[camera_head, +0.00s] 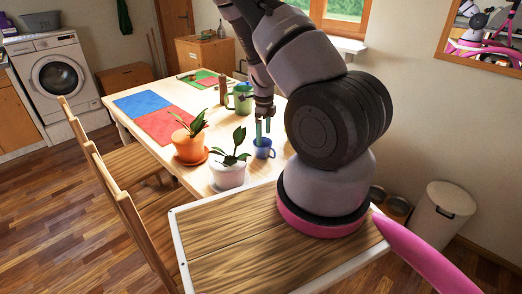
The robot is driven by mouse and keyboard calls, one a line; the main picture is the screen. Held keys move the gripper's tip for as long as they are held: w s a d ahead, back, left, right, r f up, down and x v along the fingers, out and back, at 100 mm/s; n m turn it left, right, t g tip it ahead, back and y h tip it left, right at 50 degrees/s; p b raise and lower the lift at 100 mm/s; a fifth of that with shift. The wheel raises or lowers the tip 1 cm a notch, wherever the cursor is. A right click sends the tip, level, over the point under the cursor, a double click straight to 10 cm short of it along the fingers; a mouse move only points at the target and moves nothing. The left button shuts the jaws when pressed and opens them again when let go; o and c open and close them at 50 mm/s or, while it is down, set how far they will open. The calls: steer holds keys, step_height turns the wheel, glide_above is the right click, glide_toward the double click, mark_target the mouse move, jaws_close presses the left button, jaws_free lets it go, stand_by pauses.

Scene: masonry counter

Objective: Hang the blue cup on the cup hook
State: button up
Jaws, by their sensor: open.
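The blue cup (264,153) stands upright on the wooden table, right of the white plant pot. My gripper (263,138) points down directly over the cup, with its teal fingers open and their tips at about the cup's rim. I cannot tell whether the fingers touch the cup or reach inside it. I cannot make out a cup hook for sure. A small upright brown wooden piece (222,91) stands farther back on the table, too small to identify.
A white pot with a plant (228,175) stands close left of the cup, and an orange pot (189,147) farther left. A green jug (241,99) stands behind. Red and blue mats (142,103) lie at the left. Wooden chairs (127,208) line the table's left side.

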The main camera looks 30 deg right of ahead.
mark_target(264, 149)
step_height(264, 149, down, 8)
steer(key=shift+r, duration=0.1)
stand_by(0.4)
steer(key=shift+c, duration=0.3)
steer(key=c, duration=1.3)
step_height(264, 149, up, 10)
steer(key=w+a+r+n, duration=0.2)
steer(key=a+r+n, duration=0.1)
steer(key=n, duration=1)
steer(key=w+a+r+n, duration=0.1)
steer(key=a+r+n, duration=0.3)
steer(key=n, duration=1)
steer(key=shift+w+a+n, duration=0.3)
steer(key=shift+w+a, duration=0.05)
steer(key=shift+a, duration=0.85)
